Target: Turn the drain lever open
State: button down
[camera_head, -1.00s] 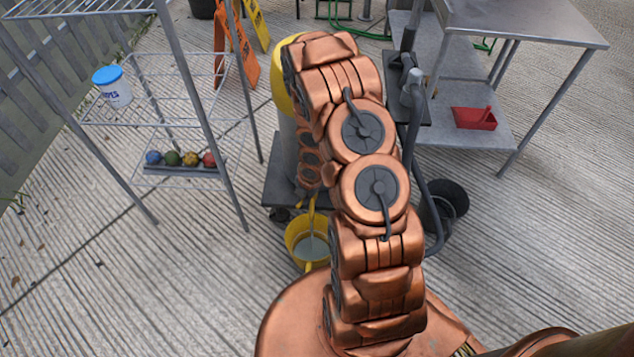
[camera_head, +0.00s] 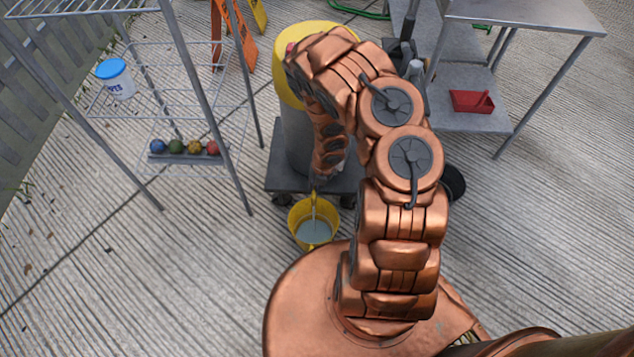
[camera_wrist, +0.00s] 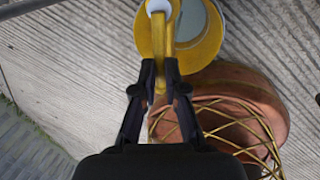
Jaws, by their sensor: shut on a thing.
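In the wrist view, my gripper (camera_wrist: 160,78) is shut on a yellow lever (camera_wrist: 160,45), with its fingertips on either side of the lever's lower part. The lever runs up the picture to a pale round end (camera_wrist: 159,7). In the head view, a grey drum with a yellow top (camera_head: 292,75) stands on a dark wheeled base (camera_head: 280,172). My arm hides much of the drum's front. My gripper (camera_head: 318,184) shows only in part there, low in front of the drum, and its fingers are too small to judge.
A yellow bucket (camera_head: 297,232) with greyish contents stands on the floor below the lever; it also shows in the wrist view (camera_wrist: 212,50). A wire rack (camera_head: 180,55) with a white tub (camera_head: 117,85) stands left. A metal table (camera_head: 525,15) stands right. Ribbed floor between is clear.

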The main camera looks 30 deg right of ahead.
dwell(0.4)
jog(key=c, duration=1.2)
grip_release()
jog(key=shift+w, duration=0.1)
notch_tip(320, 180, up, 12)
jog(key=s+d, duration=0.1)
jog(key=d, duration=0.1)
jog(key=shift+f, duration=0.15)
jog(key=shift+s, duration=0.15)
